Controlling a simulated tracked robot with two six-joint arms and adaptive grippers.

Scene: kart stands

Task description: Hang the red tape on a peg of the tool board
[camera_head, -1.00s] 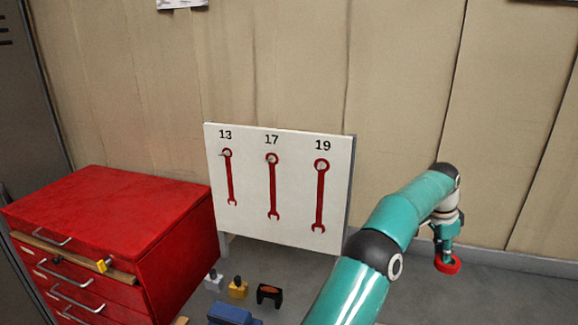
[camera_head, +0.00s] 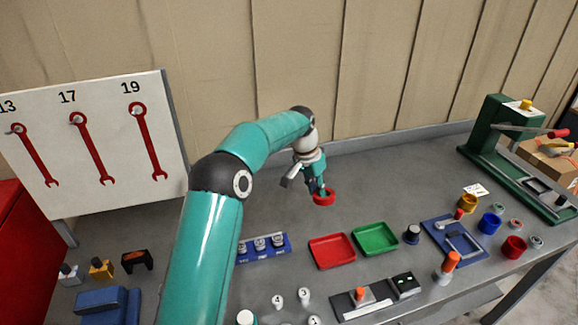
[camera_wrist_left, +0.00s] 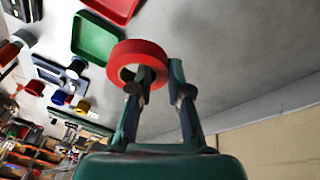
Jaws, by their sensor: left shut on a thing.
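The red tape (camera_head: 323,197) is a ring held at the tip of my left gripper (camera_head: 317,186), over the back middle of the bench. In the left wrist view the tape (camera_wrist_left: 127,54) sits against the left finger of my left gripper (camera_wrist_left: 158,78), partly hiding it; how both fingers bear on it is unclear. The white tool board (camera_head: 90,145) stands at the left, apart from the tape. It carries the labels 13, 17 and 19, with a red wrench shape and a small peg-like tip under each. My right gripper is not in view.
A red tray (camera_head: 332,265) and a green tray (camera_head: 375,252) lie in front of the tape. A blue socket holder (camera_head: 262,250) is left of them. A green press (camera_head: 505,140) stands at the right. The bench behind the trays is mostly clear.

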